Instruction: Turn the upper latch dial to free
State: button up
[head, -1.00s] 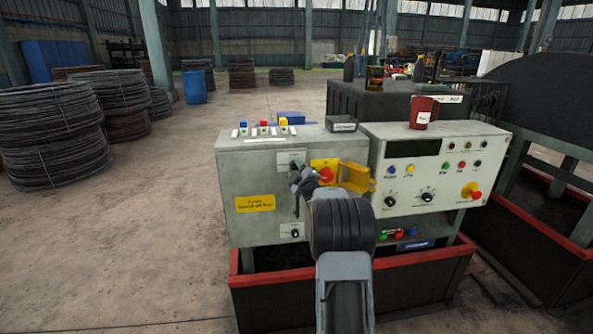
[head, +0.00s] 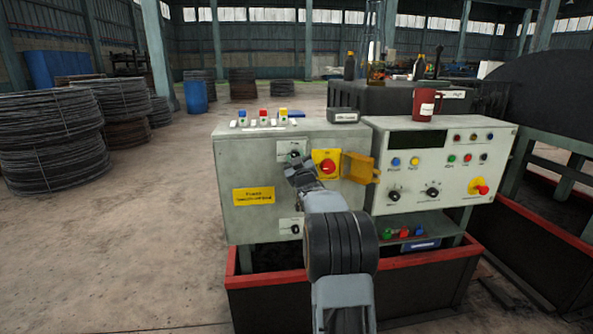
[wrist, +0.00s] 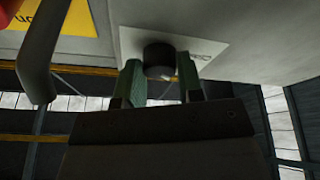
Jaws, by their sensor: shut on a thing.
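The upper latch dial is a small black knob (wrist: 159,58) on a white label plate (wrist: 205,48), seen close up in the wrist view. In the head view its plate (head: 285,149) is on the upper part of the grey cabinet, and my gripper partly hides the dial. My gripper (wrist: 160,82) has its two greenish fingers on either side of the knob, shut on it. In the head view my gripper (head: 297,169) reaches up to the dial from below. The dial's pointer and the label's words cannot be read.
A red rotary switch (head: 327,167) on a yellow plate is just right of the dial, with an open yellow cover (head: 357,168) beside it. A lower black dial (head: 295,229) sits below. A dark bar (wrist: 38,55) is close to my gripper in the wrist view.

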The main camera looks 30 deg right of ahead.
jog(key=shift+w+a+r+m+g+h+b, duration=0.1)
jog(key=shift+m+g+h+b, duration=0.65)
jog(key=shift+m, duration=1.75)
jog(key=shift+a+f+m+g+h+b, duration=0.1)
jog(key=shift+m+g+h+b, duration=0.6)
jog(key=shift+m, duration=1.8)
jog(key=shift+w+r+m+g+h+b, duration=0.1)
jog(key=shift+m+g+h+b, duration=0.6)
jog(key=shift+m, duration=1.8)
jog(key=shift+h, duration=0.45)
jog(key=o, duration=0.9)
jog(key=shift+s, duration=0.1)
jog(key=v, duration=1.3)
jog(key=shift+s+a+b, duration=0.2)
jog(key=shift+s+b, duration=0.1)
